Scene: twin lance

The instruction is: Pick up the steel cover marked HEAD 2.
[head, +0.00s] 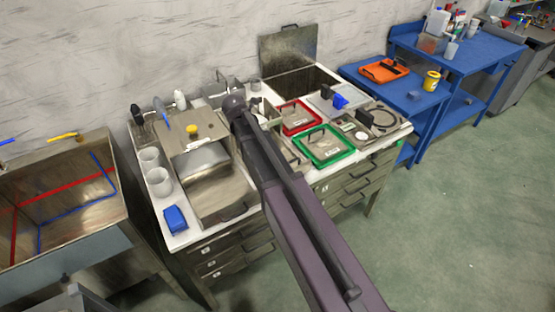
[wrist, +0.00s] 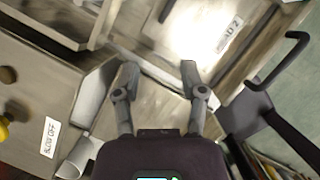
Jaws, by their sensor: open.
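The steel cover marked HEAD 2 (wrist: 175,27) is in the upper part of the wrist view, with a bright glare beside its label. A black bar handle (wrist: 296,52) shows to its right. My gripper (wrist: 160,72) is open with nothing between its fingers, and the cover lies beyond the fingertips. I cannot tell the exact gap. In the head view the HEAD 2 marking is not readable and my own arm hides my gripper.
A steel box marked BLOW OFF (wrist: 30,90) is left of my fingers. Open floor lies right.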

